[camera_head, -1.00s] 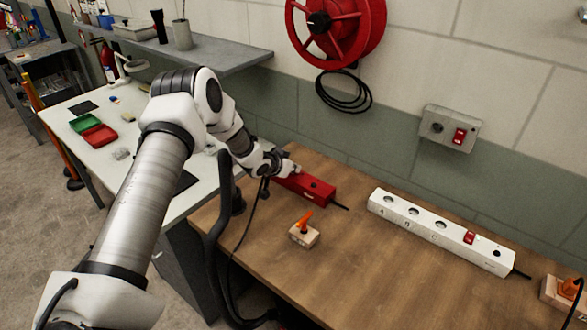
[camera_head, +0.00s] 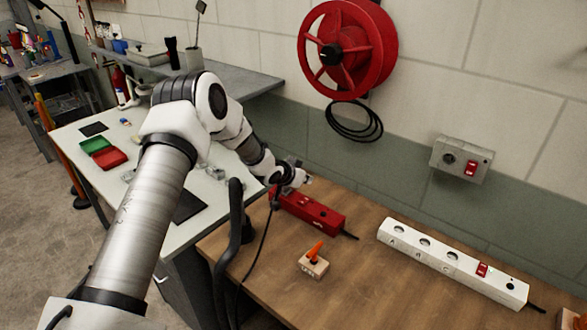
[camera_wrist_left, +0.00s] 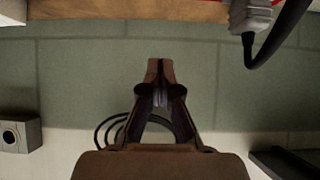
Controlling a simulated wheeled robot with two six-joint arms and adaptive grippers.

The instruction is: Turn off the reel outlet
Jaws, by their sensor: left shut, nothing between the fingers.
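A red cable reel (camera_head: 348,48) hangs on the wall with a black cable coil (camera_head: 354,122) below it. The coil shows in the left wrist view (camera_wrist_left: 112,128) behind my fingers. A grey wall outlet box (camera_head: 461,160) with a red switch (camera_head: 471,168) is mounted to the right of the reel; the switch's setting is unclear. Part of a grey wall box (camera_wrist_left: 20,134) shows in the left wrist view. My left gripper (camera_head: 306,181) is shut and empty, above the far left part of a red power strip (camera_head: 322,214). Its fingertips (camera_wrist_left: 160,66) point towards the wall. My right gripper is out of view.
A white power strip (camera_head: 450,262) with a red switch lies right on the wooden bench (camera_head: 360,290). A wooden block with an orange lever (camera_head: 314,263) stands before the red strip. A grey plug (camera_wrist_left: 254,15) with a black cable shows near the bench edge in the wrist view.

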